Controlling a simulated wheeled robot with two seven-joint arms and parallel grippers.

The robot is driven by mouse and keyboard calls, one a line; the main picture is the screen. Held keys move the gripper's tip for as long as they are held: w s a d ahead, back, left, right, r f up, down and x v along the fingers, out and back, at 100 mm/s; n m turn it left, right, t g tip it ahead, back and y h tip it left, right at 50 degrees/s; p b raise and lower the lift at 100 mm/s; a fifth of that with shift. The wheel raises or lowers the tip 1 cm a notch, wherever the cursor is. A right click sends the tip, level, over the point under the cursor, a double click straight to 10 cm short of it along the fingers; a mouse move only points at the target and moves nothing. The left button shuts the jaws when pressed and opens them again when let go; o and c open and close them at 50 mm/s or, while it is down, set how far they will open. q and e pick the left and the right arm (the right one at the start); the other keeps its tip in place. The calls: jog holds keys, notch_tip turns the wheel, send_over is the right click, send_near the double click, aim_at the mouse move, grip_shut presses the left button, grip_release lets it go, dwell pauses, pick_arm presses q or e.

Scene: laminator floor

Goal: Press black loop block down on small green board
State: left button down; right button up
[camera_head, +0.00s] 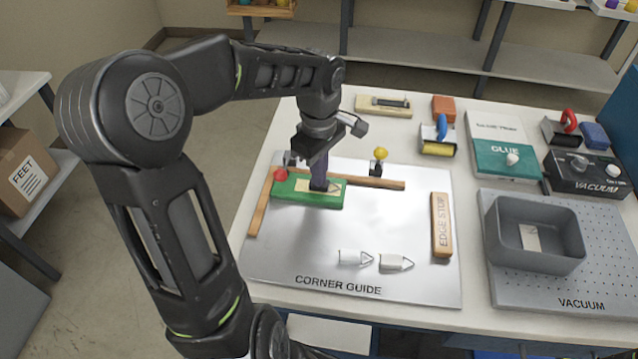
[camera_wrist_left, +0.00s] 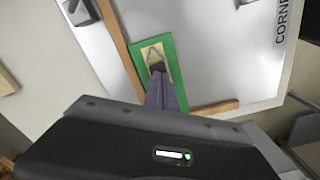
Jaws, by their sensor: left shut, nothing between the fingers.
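The small green board (camera_head: 294,202) lies at the upper left of the silver corner guide plate (camera_head: 330,235), along the wooden rails. A cream piece (camera_head: 332,187) with a pointed outline lies on it. My left gripper (camera_head: 318,187) is shut and points down at this piece, its purple fingers close together. In the left wrist view the green board (camera_wrist_left: 195,82) and cream piece (camera_wrist_left: 152,50) show beyond the fingers. A small dark shape (camera_wrist_left: 157,67) sits at the fingertips on the cream piece. I cannot tell whether it is the black loop block or the fingertips. My right gripper is out of view.
Wooden rails (camera_head: 375,182) meet near the board, with a red knob (camera_head: 281,174) and a yellow knob (camera_head: 380,153) beside them. A grey bin (camera_head: 505,245) stands right.

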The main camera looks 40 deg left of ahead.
pick_arm(q)
jog(key=shift+s, duration=0.15)
jog(key=shift+r+p, duration=2.4)
jog(key=shift+r, duration=1.1)
